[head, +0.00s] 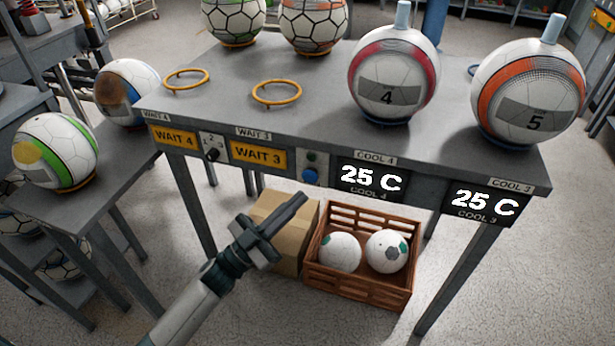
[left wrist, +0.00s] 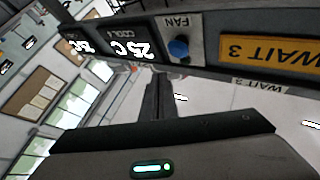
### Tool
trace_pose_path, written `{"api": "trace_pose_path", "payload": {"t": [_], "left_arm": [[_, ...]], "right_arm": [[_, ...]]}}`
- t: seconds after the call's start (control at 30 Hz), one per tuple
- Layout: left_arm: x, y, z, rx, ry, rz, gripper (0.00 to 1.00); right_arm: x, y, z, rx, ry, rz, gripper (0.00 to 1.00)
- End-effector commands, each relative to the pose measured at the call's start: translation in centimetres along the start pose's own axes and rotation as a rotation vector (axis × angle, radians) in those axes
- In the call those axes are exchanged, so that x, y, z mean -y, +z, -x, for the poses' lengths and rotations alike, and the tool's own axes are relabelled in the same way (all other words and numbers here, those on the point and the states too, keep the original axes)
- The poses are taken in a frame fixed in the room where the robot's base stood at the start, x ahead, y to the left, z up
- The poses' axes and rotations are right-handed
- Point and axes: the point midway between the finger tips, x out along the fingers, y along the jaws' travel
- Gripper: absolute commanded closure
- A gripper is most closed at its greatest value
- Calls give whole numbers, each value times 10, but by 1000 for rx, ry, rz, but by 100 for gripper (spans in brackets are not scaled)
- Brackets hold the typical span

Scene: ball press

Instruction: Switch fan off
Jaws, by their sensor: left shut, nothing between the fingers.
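The fan control is a panel (head: 311,168) on the table's front edge, with a round blue button (head: 310,176) below a small dark green spot. In the left wrist view the blue button (left wrist: 178,48) shows beside the label FAN, with the picture turned over. My left gripper (head: 298,199) is shut and empty, its tips just below and left of the button in the head view. They look apart from it, though the exact gap is unclear. The shut fingers (left wrist: 158,82) also show in the left wrist view. My right gripper is not in view.
A selector knob (head: 212,154) and WAIT 3 sign (head: 258,154) lie left of the button; a 25 C display (head: 371,180) lies right. A cardboard box (head: 287,228) and a crate (head: 355,287) with two balls stand below. Balls 4 (head: 392,75) and 5 (head: 530,95) sit on the table.

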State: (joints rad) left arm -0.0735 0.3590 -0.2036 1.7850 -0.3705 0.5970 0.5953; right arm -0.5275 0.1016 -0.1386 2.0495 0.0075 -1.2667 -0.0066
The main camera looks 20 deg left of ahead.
Motion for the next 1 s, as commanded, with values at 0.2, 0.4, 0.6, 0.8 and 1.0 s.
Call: {"api": "trace_pose_path", "payload": {"t": [0.2,0.4,0.6,0.8,1.0], "left_arm": [[-8,-9,11,0,0,2,100],[-10,-11,14,-1,0,0,100],[-10,-11,14,-1,0,0,100],[-10,-11,14,0,0,0,100],[-10,-10,14,0,0,0,100]], "right_arm": [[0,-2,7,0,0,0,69],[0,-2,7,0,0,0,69],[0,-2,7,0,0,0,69],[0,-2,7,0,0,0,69],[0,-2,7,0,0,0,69]]}}
